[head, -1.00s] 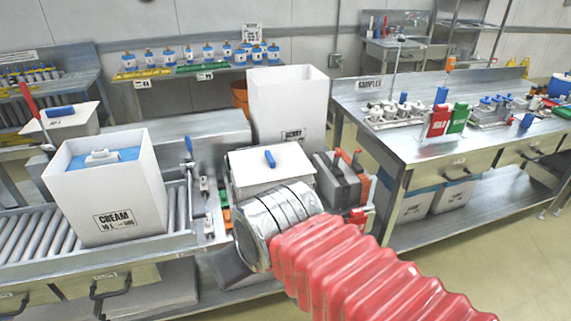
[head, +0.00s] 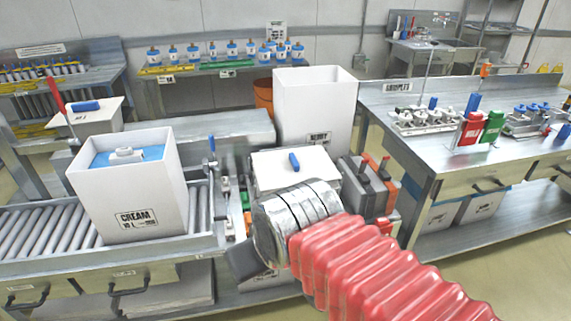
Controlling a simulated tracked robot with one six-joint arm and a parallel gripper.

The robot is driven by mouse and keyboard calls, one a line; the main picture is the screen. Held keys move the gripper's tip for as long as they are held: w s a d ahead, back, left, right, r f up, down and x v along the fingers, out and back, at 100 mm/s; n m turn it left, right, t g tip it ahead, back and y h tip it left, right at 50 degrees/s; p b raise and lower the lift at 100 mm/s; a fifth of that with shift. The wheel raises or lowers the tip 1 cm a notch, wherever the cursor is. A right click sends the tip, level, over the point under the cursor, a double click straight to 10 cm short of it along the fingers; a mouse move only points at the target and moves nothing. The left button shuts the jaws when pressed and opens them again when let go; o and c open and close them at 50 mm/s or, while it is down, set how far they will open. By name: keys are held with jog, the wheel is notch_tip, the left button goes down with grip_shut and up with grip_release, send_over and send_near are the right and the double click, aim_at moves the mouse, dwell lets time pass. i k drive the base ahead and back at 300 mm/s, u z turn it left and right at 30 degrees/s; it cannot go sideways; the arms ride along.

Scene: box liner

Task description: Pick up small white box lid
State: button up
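A white lid with a blue handle (head: 270,172) lies flat in the middle, on what looks like a white box behind my wrist. A second white lid with a blue handle (head: 75,118) lies at the left on a grey bench. I cannot tell which is the small one. My arm reaches in from the lower right, its silver wrist just in front of the middle lid. A dark grey part of my gripper (head: 246,262) shows below and left of the wrist. The fingertips are hidden, so their opening does not show.
An open white box marked CREAM (head: 130,200) stands on the roller conveyor (head: 48,232) at left. A tall white box (head: 322,108) stands behind the middle lid. Dark grey blocks with orange handles (head: 368,185) sit right of it. The steel sampler table (head: 425,155) is at right.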

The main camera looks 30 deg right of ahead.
aim_at(276, 170)
jog(key=i, duration=0.85)
jog(key=z, duration=0.05)
